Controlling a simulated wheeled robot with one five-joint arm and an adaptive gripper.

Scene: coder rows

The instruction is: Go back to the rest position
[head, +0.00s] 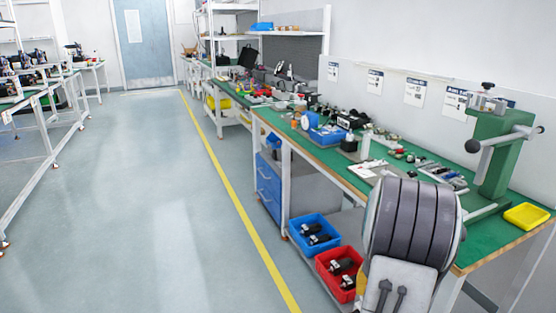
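The gripper's fingers do not show in the head view. A large grey ribbed part of my arm with a white cover stands in the lower right and hides part of the workbench's near edge. Nothing held can be seen.
A green-topped workbench (340,165) runs along the right wall. It carries a green press (492,155), a yellow tray (527,216) and several small parts. Blue bin (313,233) and red bin (340,273) sit below. The floor (150,200) is clear left of the yellow line (235,205), towards the door (142,45).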

